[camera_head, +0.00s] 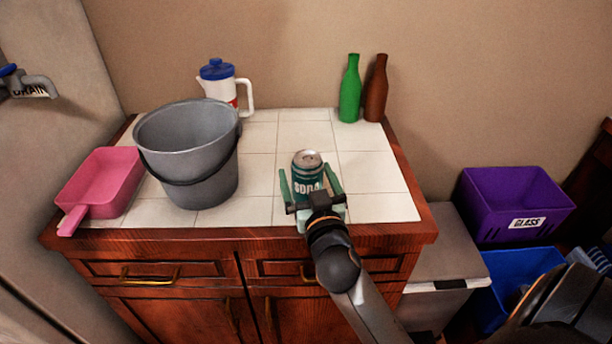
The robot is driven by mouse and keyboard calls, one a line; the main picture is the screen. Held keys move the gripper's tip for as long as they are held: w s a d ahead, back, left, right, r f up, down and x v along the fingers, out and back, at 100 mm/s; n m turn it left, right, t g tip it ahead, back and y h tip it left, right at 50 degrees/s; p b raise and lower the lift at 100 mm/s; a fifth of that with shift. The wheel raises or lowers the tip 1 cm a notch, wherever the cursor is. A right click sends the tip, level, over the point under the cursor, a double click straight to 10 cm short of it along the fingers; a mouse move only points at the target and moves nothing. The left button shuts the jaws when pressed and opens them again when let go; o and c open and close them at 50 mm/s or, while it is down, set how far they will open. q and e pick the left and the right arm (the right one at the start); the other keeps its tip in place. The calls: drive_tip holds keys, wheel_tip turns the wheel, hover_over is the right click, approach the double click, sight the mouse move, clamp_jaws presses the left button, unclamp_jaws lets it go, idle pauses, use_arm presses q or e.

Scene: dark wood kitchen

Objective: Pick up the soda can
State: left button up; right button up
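The soda can (308,178) is dark green with white lettering and a silver top. It stands upright on the white tiled counter (375,205), near its front edge. My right gripper (311,181), whose arm comes in from the lower right, is at the can from the front. Its green fingers are spread, one on the can's left side and one on its right. They look slightly apart from the can, though contact is hard to judge. The palm hides the can's lower part. My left gripper is not in view.
A grey bucket (205,170) and a pink dustpan (100,185) stand left of the can. A blue-lidded jug (219,88), a green bottle (350,92) and a brown bottle (375,92) stand behind. The tiles right of the can are clear. Purple (495,209) and blue bins (490,305) are at right.

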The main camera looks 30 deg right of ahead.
drive_tip(key=shift+c, duration=0.2)
drive_tip(key=c, duration=1.4)
drive_tip(key=shift+r, duration=0.2)
